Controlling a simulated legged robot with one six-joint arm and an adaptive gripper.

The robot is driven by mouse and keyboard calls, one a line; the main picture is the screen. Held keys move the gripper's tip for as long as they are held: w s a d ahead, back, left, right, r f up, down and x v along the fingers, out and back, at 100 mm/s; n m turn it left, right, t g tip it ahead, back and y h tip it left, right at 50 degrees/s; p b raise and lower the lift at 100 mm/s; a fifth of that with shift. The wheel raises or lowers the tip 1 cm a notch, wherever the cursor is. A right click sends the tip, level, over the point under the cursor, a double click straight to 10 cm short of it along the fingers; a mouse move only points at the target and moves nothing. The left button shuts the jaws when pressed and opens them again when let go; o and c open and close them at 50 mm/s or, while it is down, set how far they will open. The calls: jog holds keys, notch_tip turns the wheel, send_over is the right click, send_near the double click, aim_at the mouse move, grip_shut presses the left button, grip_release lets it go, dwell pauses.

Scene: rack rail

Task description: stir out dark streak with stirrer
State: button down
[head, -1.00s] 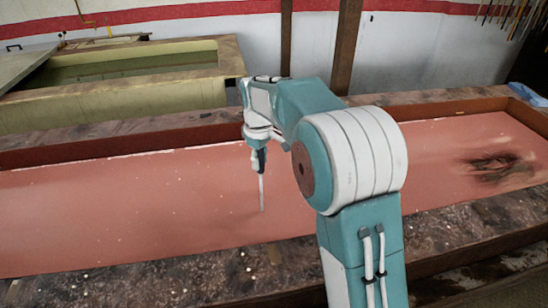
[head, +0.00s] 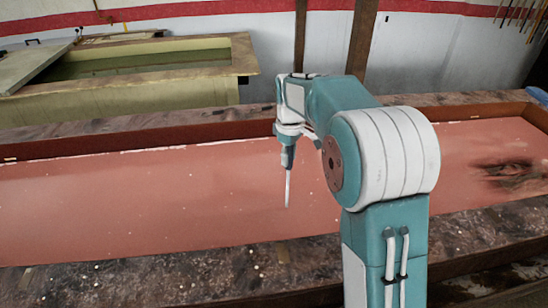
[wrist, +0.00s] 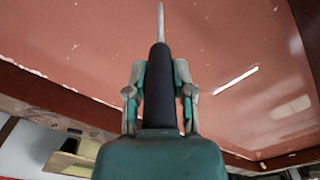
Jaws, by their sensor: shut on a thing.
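My gripper (head: 288,138) is over the middle of the long trough and points down. In the wrist view my gripper (wrist: 158,95) is shut on the black handle of the stirrer (wrist: 158,65). The stirrer's thin pale rod (head: 288,188) hangs nearly upright over the pink liquid (head: 130,195). I cannot tell whether its tip touches the surface. The dark streak (head: 515,171) is a brownish black smear in the liquid at the far right, well apart from the stirrer. My arm covers part of the liquid between them.
The trough has a dark speckled rim (head: 180,270) along the near side. A yellow tank (head: 130,90) of greenish liquid stands behind at the left. Brown posts (head: 362,40) stand against the white wall. Rods (head: 520,12) hang at the upper right.

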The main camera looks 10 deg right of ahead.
jog(key=shift+d, duration=0.9)
notch_tip(320, 180, up, 16)
dwell(0.7)
jog(key=shift+r, duration=0.15)
dwell(3.5)
